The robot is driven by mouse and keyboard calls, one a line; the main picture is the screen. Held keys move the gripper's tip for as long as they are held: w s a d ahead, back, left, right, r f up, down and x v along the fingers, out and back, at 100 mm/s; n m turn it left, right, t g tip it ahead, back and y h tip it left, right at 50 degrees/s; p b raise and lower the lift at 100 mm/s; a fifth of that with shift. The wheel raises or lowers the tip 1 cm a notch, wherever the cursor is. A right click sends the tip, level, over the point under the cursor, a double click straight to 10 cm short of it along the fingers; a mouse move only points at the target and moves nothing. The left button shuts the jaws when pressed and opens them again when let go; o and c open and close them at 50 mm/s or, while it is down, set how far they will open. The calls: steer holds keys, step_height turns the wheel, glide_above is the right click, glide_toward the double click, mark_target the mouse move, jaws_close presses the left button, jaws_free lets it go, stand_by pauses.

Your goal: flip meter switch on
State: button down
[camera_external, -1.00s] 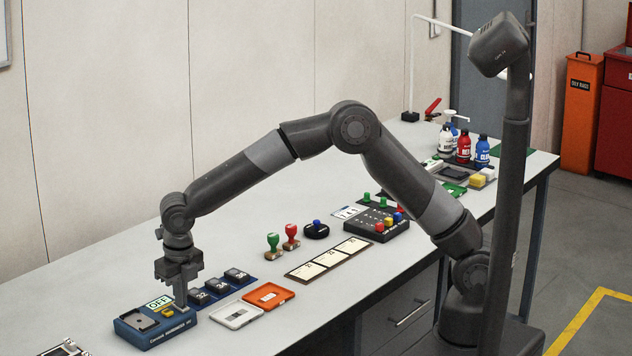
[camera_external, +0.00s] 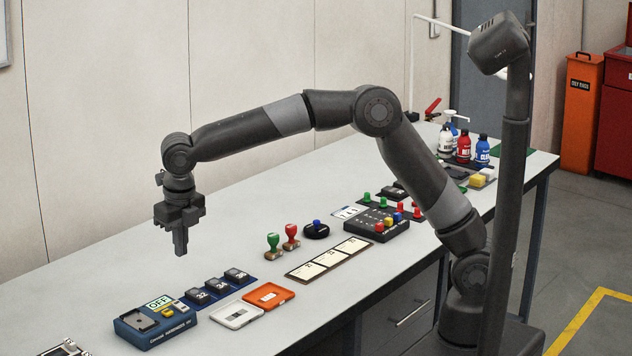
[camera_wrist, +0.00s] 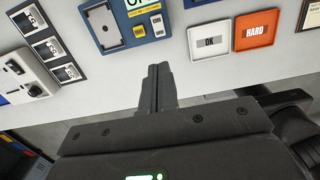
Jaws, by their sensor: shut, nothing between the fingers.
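The meter, a blue box (camera_external: 140,326), sits at the near left of the bench. It has a grey recessed plate on its left part and a small sign reading OFF (camera_external: 159,303). A small yellow part and a pale part, perhaps the switch (camera_external: 168,312), are beside the sign. The meter also shows at the top of the wrist view (camera_wrist: 104,46), its sign cut off by the picture edge. My gripper (camera_external: 181,250) is shut and empty, pointing down, well above the bench and the meter. Its fingers also show in the wrist view (camera_wrist: 158,75), touching nothing.
A white OK tray (camera_wrist: 192,54) and an orange HARD tray (camera_wrist: 262,44) lie right of the meter. A blue rack (camera_external: 210,298) of dark numbered blocks stands behind them. Green and red stamps (camera_external: 292,235) stand further back. The bench's left rear is bare.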

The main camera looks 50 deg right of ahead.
mark_target(173, 305)
steer(key=shift+r, duration=0.15)
steer(key=shift+w+r+t, duration=0.15)
steer(key=shift+w+t, duration=0.15)
steer(key=shift+w, duration=0.35)
steer(key=f, duration=0.4)
steer(key=w+f, duration=0.1)
steer(key=f, duration=0.4)
steer(key=w+f, duration=0.1)
steer(key=f, duration=0.4)
